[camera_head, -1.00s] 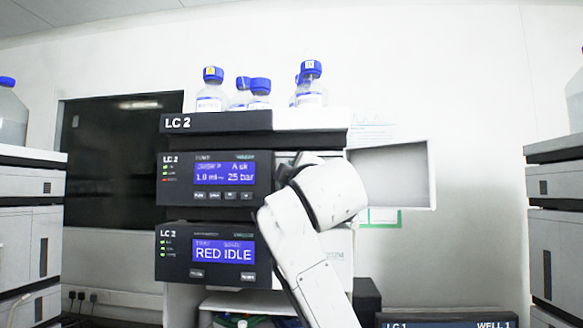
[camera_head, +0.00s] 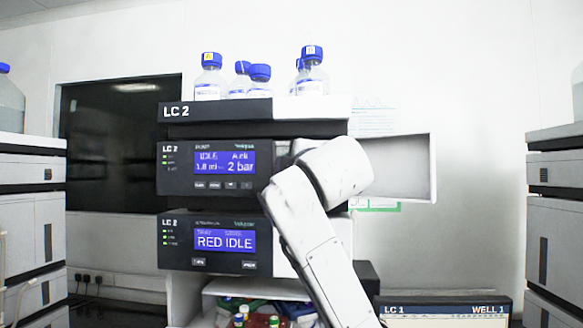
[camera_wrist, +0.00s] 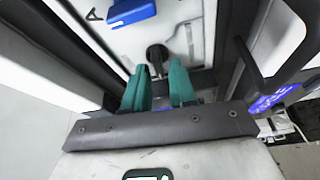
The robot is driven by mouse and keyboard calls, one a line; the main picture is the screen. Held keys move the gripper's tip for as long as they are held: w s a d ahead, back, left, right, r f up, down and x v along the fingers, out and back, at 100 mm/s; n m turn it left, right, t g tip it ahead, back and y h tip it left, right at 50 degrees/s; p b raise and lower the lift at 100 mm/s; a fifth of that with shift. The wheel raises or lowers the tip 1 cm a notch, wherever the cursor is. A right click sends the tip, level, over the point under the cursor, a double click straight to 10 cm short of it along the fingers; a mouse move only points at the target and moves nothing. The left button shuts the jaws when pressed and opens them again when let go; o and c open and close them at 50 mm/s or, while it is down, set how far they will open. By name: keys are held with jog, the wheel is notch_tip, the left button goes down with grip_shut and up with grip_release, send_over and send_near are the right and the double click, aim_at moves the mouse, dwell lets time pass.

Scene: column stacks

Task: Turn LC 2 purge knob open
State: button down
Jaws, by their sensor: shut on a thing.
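The LC 2 stack fills the middle of the head view, with its pump module (camera_head: 172,186) above a second module reading RED IDLE. The pump display (camera_head: 225,162) reads IDLE and 2 bar. In the wrist view, my gripper (camera_wrist: 158,76) has its two teal fingers on either side of a small black knob (camera_wrist: 157,53) on a light panel. The fingers are shut on the knob; their exact contact is hard to see. In the head view my white arm reaches to the stack's right side and hides the gripper and knob.
Blue-capped bottles (camera_head: 260,82) stand on top of the stack. An open white door panel (camera_head: 397,168) sticks out right of my arm. A blue handle-like part (camera_wrist: 133,12) lies beyond the knob. Other instrument stacks stand at both edges of the head view.

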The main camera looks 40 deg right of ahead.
jog(key=c, duration=1.2)
grip_release()
jog(key=shift+w+a, duration=0.1)
jog(key=b+v, duration=0.3)
jog(key=v, duration=0.7)
jog(key=shift+s+a, duration=0.2)
jog(key=shift+s, duration=0.15)
jog(key=shift+f, duration=0.1)
